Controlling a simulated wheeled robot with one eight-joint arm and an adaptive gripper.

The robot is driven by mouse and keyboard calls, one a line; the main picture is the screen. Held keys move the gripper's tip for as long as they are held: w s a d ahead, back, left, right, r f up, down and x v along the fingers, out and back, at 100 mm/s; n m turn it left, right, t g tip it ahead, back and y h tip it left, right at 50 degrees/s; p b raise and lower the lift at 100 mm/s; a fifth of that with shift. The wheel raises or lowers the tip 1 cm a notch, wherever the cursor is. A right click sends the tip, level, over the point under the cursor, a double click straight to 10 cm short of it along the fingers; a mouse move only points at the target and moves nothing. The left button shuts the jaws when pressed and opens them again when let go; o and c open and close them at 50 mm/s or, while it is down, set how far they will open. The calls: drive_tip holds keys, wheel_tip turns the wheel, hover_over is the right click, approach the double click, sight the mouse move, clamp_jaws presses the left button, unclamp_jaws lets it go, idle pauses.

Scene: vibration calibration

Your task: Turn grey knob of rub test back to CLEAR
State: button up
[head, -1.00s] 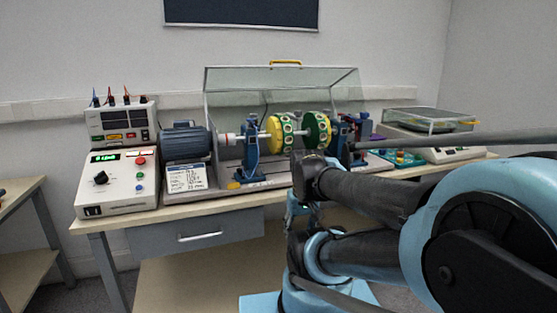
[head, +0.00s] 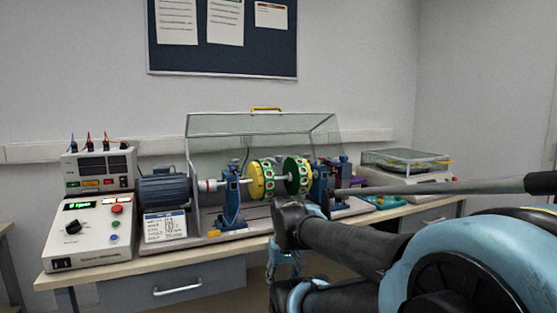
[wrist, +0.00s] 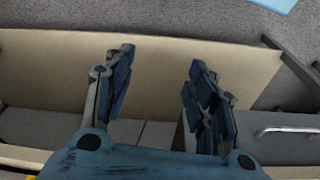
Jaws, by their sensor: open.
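The rotor rig stands on the bench in the head view, with a blue motor (head: 165,189), a yellow disc (head: 255,180) and a green disc (head: 304,176) on a shaft between blue supports (head: 231,192). I cannot make out a grey knob marked for the rub test or a CLEAR label; at this size, small knobs on the rig are unclear. My gripper (wrist: 162,66) is open and empty in the wrist view, its two blue fingers spread apart over a pale wooden surface. My dark and blue arm covers the lower right of the head view.
A white control box (head: 95,233) with a black knob, a red button and a green display stands at the bench's left end. A clear cover (head: 250,124) is raised behind the rig. A second covered device (head: 405,164) stands at right. A drawer handle (wrist: 286,131) shows in the wrist view.

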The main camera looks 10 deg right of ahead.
wheel_tip(320, 180, up, 49)
drive_tip(key=m+g, duration=0.2)
drive_tip(key=m, duration=2.5)
hover_over(279, 158)
drive_tip(key=w, duration=0.2)
drive_tip(key=f, duration=1.7)
drive_tip(key=shift+s+d, duration=0.15)
drive_tip(key=shift+d, duration=0.05)
drive_tip(key=c, duration=1.1)
